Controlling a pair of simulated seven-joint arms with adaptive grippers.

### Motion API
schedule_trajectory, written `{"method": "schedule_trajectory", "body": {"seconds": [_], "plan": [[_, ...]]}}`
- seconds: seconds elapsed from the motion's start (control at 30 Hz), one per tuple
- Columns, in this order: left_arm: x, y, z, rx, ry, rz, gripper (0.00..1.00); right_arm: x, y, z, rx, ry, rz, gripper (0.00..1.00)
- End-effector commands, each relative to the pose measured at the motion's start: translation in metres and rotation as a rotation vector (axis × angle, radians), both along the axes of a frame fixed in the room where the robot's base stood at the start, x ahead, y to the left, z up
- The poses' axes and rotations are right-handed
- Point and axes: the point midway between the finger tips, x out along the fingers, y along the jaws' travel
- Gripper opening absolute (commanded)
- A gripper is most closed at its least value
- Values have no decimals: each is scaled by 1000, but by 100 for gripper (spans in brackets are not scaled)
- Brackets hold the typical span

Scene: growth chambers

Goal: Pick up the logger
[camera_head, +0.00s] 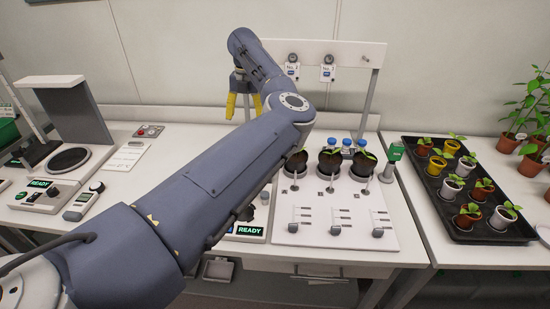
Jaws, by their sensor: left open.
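No item is clearly labelled as the logger, and I cannot tell which device it is. A small grey handheld device (83,203) with a display lies on the left bench. Two small white units (291,69) marked with numbers hang on the upright white board at the back; the other (327,72) is to the right. A green-headed device (394,153) stands right of the pots. My left gripper (243,112) has yellow fingers pointing down, open and empty, left of the board and above the bench back. My left arm hides part of the bench. My right gripper is not in view.
A white panel (334,238) with several levers and dark pots stands at centre, with blue-capped bottles behind. A black tray (460,221) of potted seedlings is at right. A grey stand (75,122) and a scale with a READY display (36,193) are at left.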

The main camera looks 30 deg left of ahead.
Motion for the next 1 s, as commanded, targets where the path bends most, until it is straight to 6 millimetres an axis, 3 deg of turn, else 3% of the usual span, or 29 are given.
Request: {"method": "schedule_trajectory", "body": {"seconds": [0.13, 0.27, 0.7, 1.0], "plan": [[7, -11, 4, -44, -32, 6, 74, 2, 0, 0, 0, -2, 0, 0], [8, -14, -6, -55, -38, 7, 74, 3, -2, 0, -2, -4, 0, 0], [8, -14, -83, -53, -37, 6, 74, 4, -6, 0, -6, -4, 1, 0], [8, -13, -113, -53, -39, 7, 74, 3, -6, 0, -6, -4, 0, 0]]}}
